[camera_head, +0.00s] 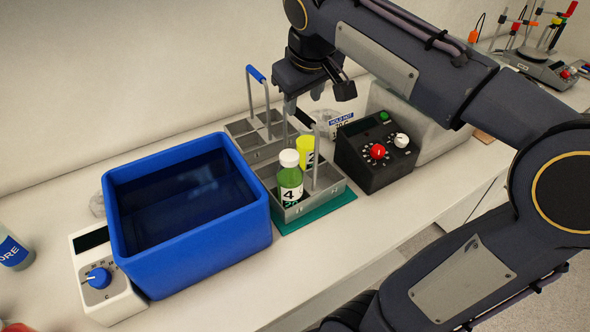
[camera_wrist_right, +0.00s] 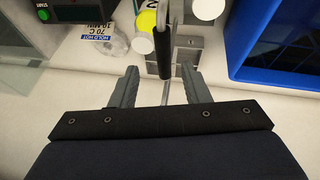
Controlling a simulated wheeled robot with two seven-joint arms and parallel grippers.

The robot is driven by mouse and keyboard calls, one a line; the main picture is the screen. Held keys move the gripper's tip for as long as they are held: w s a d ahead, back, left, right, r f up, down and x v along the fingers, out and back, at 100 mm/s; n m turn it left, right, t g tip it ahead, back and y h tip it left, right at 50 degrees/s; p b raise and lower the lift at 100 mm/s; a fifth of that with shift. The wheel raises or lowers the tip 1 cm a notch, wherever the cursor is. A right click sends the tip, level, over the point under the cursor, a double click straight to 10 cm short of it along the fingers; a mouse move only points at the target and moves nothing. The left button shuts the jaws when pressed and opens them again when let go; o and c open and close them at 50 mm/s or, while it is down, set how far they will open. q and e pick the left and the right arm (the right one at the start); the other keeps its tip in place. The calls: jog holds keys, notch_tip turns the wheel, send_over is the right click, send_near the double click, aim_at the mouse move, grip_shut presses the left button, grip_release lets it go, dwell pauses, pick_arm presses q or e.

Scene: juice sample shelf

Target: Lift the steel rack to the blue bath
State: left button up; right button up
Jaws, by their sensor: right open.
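The near steel rack (camera_head: 325,195) has a dark handle bar on two posts. It holds a green bottle marked 4 (camera_head: 290,188) and a yellow bottle marked 2 (camera_head: 306,152), both with white caps. My right gripper (camera_head: 303,97) is above this rack, pointing down, open and empty. In the right wrist view the dark handle (camera_wrist_right: 164,45) lies at or just beyond the open fingertips (camera_wrist_right: 162,78), with a post running between the fingers. I cannot tell if they touch. The blue bath (camera_head: 200,248), holding dark liquid, stands left of the rack. My left gripper is out of view.
A second rack with a blue-sleeved handle (camera_head: 256,74) stands close behind. A black control box (camera_head: 374,165) is right of the near rack, which sits on a green mat (camera_head: 315,213). A white dial unit (camera_head: 107,292) stands left of the bath. The counter front is clear.

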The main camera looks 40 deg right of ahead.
aim_at(300, 112)
jog(key=x, duration=0.7)
jog(key=shift+a+f, duration=0.2)
jog(key=shift+f, duration=0.15)
grip_shut()
jog(key=shift+r, duration=0.1)
